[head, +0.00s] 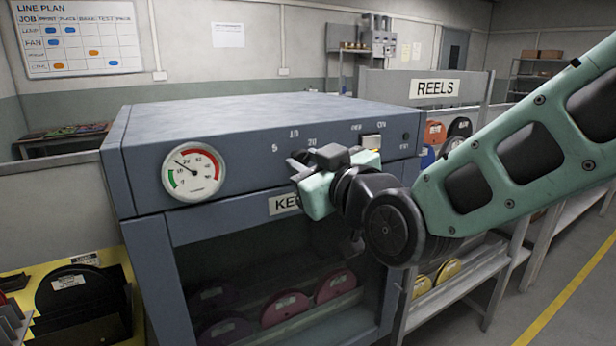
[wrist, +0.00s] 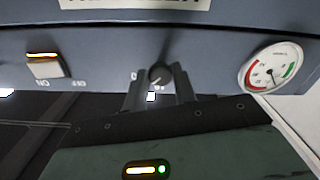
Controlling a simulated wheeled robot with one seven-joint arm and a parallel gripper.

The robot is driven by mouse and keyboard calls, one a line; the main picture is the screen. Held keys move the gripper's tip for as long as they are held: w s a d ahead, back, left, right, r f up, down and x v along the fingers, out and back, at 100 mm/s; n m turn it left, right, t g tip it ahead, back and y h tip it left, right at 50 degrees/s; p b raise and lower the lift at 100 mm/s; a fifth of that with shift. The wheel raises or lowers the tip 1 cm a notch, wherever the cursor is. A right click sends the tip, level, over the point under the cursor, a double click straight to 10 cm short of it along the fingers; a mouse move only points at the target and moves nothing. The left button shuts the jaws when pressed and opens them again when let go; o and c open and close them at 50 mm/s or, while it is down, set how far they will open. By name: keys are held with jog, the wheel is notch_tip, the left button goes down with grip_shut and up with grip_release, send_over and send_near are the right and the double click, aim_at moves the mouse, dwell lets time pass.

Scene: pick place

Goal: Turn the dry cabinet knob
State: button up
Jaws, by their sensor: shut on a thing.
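The dry cabinet (head: 230,130) is a blue-grey box with a sloped control panel and a window below. Its round dark knob (wrist: 158,74) sits on the panel between the two fingers of my gripper (wrist: 160,88) in the wrist view. The fingers are shut on the knob from both sides. In the head view my gripper (head: 300,164) is at the panel below the printed marks 5, 10 and 20, and hides most of the knob. I cannot read where the knob points.
A round gauge (head: 193,173) is left of the knob, and a lit switch (head: 371,141) is to its right. Reels (head: 285,308) show behind the window. A yellow tray (head: 105,262) is at the lower left, and a shelf signed REELS (head: 435,89) is at the right.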

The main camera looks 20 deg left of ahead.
jog(key=n+b, duration=0.5)
jog(key=n, duration=0.1)
jog(key=shift+f+n, duration=0.1)
jog(key=shift+n, duration=0.2)
jog(key=n+b, duration=0.3)
jog(key=n, duration=0.3)
jog(key=shift+b, duration=0.4)
jog(key=n+b, duration=0.1)
jog(key=n, duration=0.3)
jog(key=shift+n, duration=0.4)
jog(key=shift+r+n+b, duration=0.2)
jog(key=shift+n+b, duration=0.1)
jog(key=shift+n, duration=1.5)
jog(key=o, duration=1)
jog(key=b+v, duration=0.1)
jog(key=v, duration=1.6)
jog(key=shift+d+b, duration=0.25)
jog(key=shift+b, duration=0.05)
